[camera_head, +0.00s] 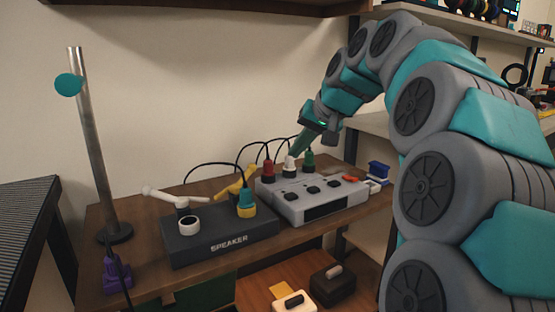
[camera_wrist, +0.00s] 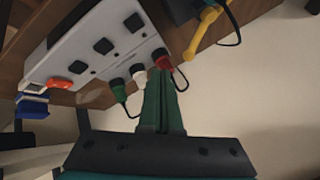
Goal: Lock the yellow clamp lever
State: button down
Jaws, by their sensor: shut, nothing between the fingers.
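The yellow clamp lever (camera_head: 228,190) stands at the back right of the dark speaker box (camera_head: 215,235), behind a teal plug in a yellow ring (camera_head: 246,203). The lever shows at the top right of the wrist view (camera_wrist: 203,35), tilted, with a rounded end. A matching white lever (camera_head: 172,195) with a white ring rises at the box's left. My gripper (camera_head: 293,152) is to the right of the yellow lever, above and behind the grey box's plugs. Its green fingers (camera_wrist: 160,76) are together and empty, apart from the lever. I cannot tell whether the lever is locked.
The grey box (camera_head: 315,197) carries red (camera_head: 268,170), white (camera_head: 289,168) and green (camera_head: 308,160) plugs with black cables looping behind. A metal post (camera_head: 92,150) stands at the left. A blue block (camera_head: 378,169) is at the right. A wall is close behind the bench.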

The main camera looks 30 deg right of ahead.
jog(key=x, duration=0.9)
jog(key=shift+f+b, duration=0.2)
jog(key=shift+b, duration=0.1)
jog(key=shift+w+a+r, duration=0.25)
jog(key=shift+w+a, duration=0.85)
jog(key=shift+w+a+r, duration=0.1)
jog(key=shift+w+a, duration=0.2)
jog(key=shift+a, duration=0.1)
jog(key=shift+w, duration=0.1)
